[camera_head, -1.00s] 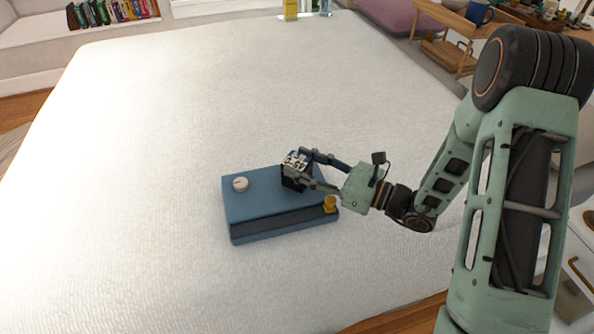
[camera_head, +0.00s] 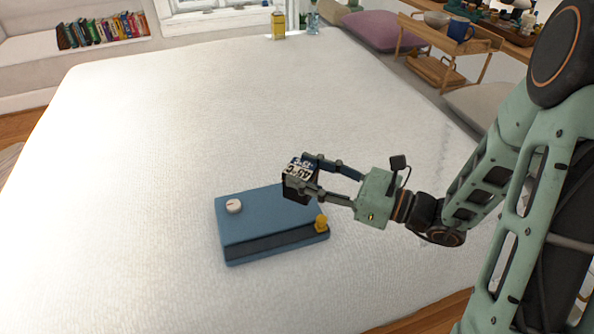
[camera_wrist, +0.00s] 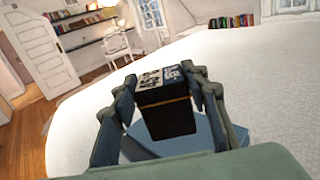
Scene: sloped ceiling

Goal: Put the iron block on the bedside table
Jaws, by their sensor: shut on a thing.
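The iron block, a dark box-shaped block with a white-lettered label on top (camera_head: 297,170), is held between the fingers of my gripper (camera_head: 304,174). It hangs over the back right part of a blue case (camera_head: 262,212) on the bed. In the wrist view the block (camera_wrist: 168,118) sits between both fingers, its dark side facing me and the blue case below. A low wooden stand (camera_head: 483,44) bearing a mug and bowl is beside the bed at upper right. I cannot tell whether it is the bedside table.
The large white bed (camera_head: 170,120) fills most of the view and is mostly clear. A purple cushion (camera_head: 385,30) and a yellow carton (camera_head: 278,25) are at the far end.

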